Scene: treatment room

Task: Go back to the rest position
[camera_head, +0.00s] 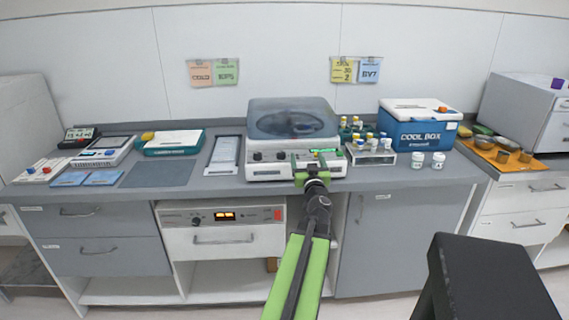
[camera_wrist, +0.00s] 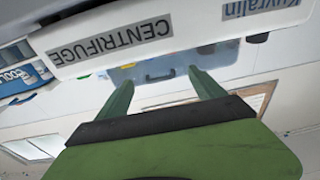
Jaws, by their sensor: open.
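My gripper (camera_head: 309,160) is at the end of my outstretched green arm, in front of the centrifuge (camera_head: 268,172) on the grey counter. In the wrist view my gripper (camera_wrist: 163,85) shows two green fingers spread apart with nothing between them. The white body of the centrifuge (camera_wrist: 190,40), with its upside-down "CENTRIFUGE" label, fills the upper part of that view. I cannot tell whether a finger touches the centrifuge. Its smoky lid (camera_head: 293,118) appears closed.
A rack of vials (camera_head: 371,153) and a blue cool box (camera_head: 420,133) stand right of the centrifuge. A white tray (camera_head: 223,156) lies to its left. A dark stool (camera_head: 490,278) stands at the front right. The counter front edge (camera_head: 400,183) runs below my gripper.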

